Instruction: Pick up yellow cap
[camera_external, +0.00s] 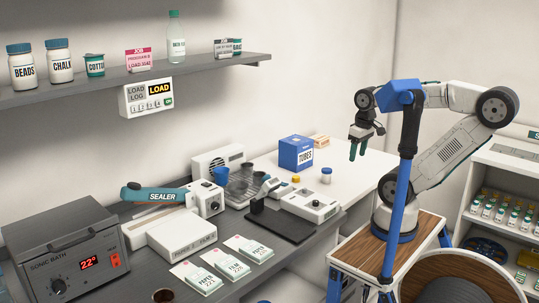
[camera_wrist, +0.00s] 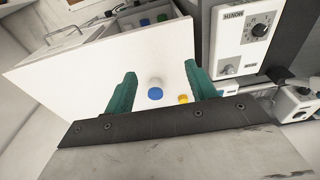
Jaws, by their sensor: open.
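The yellow cap (camera_external: 296,179) is a small round piece on the white tabletop, in front of the blue TUBES box. It also shows in the wrist view (camera_wrist: 183,99), near the right finger. A small white jar with a blue lid (camera_external: 326,175) stands to its right; in the wrist view the jar (camera_wrist: 155,93) lies between the green fingers, left of the cap. My gripper (camera_external: 357,152) is open and empty, above and to the right of the cap and jar, with its fingers pointing down. Its two fingers are spread in the wrist view (camera_wrist: 160,73).
The blue TUBES box (camera_external: 288,153) stands behind the cap. A white instrument (camera_external: 310,205) and a dark flat plate (camera_external: 281,222) are in front. The wall shelf (camera_external: 215,68) holds jars. White tabletop right of the jar is clear.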

